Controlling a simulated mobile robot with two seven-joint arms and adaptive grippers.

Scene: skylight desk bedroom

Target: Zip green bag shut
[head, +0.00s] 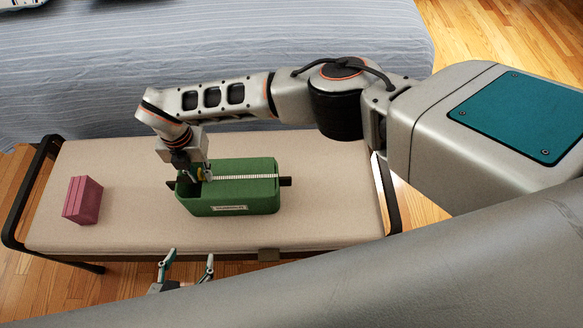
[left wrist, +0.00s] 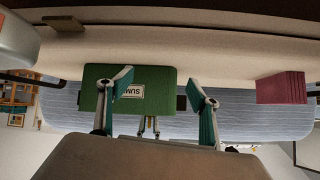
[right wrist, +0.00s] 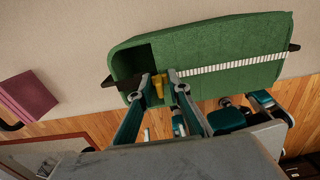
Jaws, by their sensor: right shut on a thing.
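The green bag (head: 235,195) stands upright on the bench, with a white label on its front. A white row of zip teeth (head: 248,177) runs along its top from the right end to the pull. The top left of the pull is a dark opening (right wrist: 136,63). My right gripper (head: 200,174) is shut on the yellow zip pull (right wrist: 160,84), near the bag's left end. My left gripper (head: 187,258) is open and empty in front of the bench, apart from the bag. The left wrist view shows the bag's labelled front (left wrist: 130,78) beyond its fingers.
The beige bench (head: 330,215) has dark rails (head: 22,195) at both ends. A maroon block, like stacked books (head: 83,200), stands at its left. A bed with blue-grey covers (head: 80,90) lies behind. The bench top between block and bag is clear.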

